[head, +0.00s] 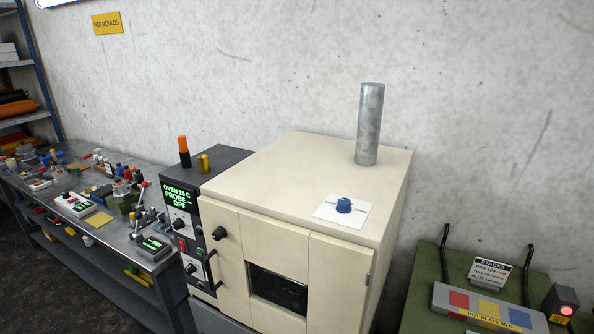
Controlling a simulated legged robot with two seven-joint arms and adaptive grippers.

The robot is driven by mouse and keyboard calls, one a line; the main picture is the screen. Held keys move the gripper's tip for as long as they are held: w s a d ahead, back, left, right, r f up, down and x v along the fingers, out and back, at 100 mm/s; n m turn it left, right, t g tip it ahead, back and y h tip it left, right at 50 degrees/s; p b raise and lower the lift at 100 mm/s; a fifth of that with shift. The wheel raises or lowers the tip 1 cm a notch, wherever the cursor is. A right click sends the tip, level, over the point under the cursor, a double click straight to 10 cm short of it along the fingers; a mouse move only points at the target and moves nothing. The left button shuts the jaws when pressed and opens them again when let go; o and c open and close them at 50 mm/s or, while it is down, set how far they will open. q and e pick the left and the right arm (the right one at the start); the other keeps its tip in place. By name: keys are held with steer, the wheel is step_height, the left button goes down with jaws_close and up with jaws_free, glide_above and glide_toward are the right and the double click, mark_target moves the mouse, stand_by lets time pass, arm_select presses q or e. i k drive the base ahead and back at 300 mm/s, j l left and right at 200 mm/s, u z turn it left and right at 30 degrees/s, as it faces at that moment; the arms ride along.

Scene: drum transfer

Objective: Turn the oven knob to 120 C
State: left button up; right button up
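The cream oven (275,180) stands in the middle. Its dark control panel (185,205) is on the left side, with a green display (181,196) reading about "OVEN 23 C, PROBE --, OFF"; the small digits are hard to read. A small dark knob (180,225) with pale marks sits below the display, and another (191,268) sits lower; their settings are too small to read. A black round knob (219,233) is on the oven front above the door handle (210,270). Neither gripper is in view.
On the oven top are a blue knob-like piece (343,205) on a white card (330,214) and a metal pipe (369,125). A cluttered bench (110,245) stands left. A green table (425,290) with a coloured hot plate block (490,308) stands right.

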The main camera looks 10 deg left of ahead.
mark_target(179, 224)
steer(key=u, duration=1)
steer(key=i, duration=0.25)
